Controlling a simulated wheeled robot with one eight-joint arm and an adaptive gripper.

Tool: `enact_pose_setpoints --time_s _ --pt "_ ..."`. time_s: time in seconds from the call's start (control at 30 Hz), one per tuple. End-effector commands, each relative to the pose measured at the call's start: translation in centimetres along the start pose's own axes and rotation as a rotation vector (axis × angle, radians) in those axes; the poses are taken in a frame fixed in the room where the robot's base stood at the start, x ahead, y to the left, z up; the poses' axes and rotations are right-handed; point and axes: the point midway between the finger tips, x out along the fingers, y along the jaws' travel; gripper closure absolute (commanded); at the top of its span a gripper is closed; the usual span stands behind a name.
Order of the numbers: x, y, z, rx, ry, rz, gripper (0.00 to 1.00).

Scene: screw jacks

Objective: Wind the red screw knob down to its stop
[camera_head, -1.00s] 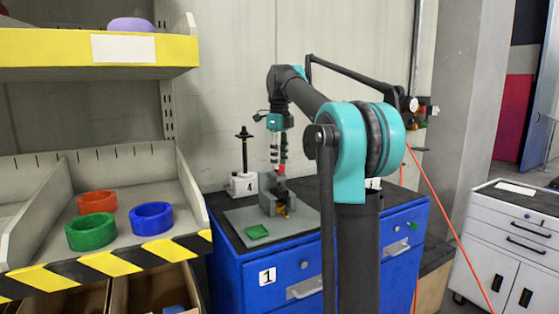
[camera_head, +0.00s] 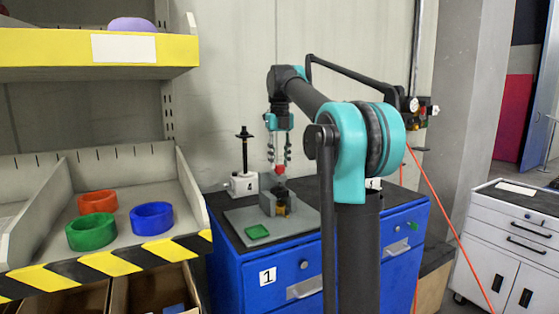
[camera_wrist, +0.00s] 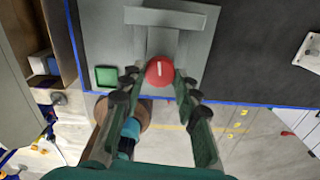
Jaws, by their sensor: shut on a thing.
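The red screw knob (camera_head: 280,169) sits on top of a grey jack block (camera_head: 269,203) on the cabinet. In the wrist view the round red knob (camera_wrist: 160,71) has a white mark on its top, pointing nearly straight up the picture. My gripper (camera_head: 280,166) comes down on it from above. In the wrist view my gripper's fingertips (camera_wrist: 158,78) lie on both sides of the knob, shut on it. The screw below the knob is hidden in the wrist view, so its height above the stop cannot be told.
The jack stands on a grey plate (camera_head: 298,222) with a green square (camera_head: 257,232), on a blue cabinet (camera_head: 240,276). A black-topped post on a white block (camera_head: 243,184) marked 4 stands behind left. A shelf with coloured rings (camera_head: 152,218) is at left.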

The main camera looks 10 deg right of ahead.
Motion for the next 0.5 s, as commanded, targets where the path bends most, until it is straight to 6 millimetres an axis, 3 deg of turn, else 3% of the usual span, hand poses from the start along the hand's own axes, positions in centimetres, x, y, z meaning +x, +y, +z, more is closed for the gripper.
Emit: enact_pose_setpoints --time_s 0.47,0.5 --pt "-0.09 -0.04 0.01 0.012 -0.001 -0.001 0.98" --pt "-0.09 -0.04 0.01 0.011 -0.001 -0.001 0.64"
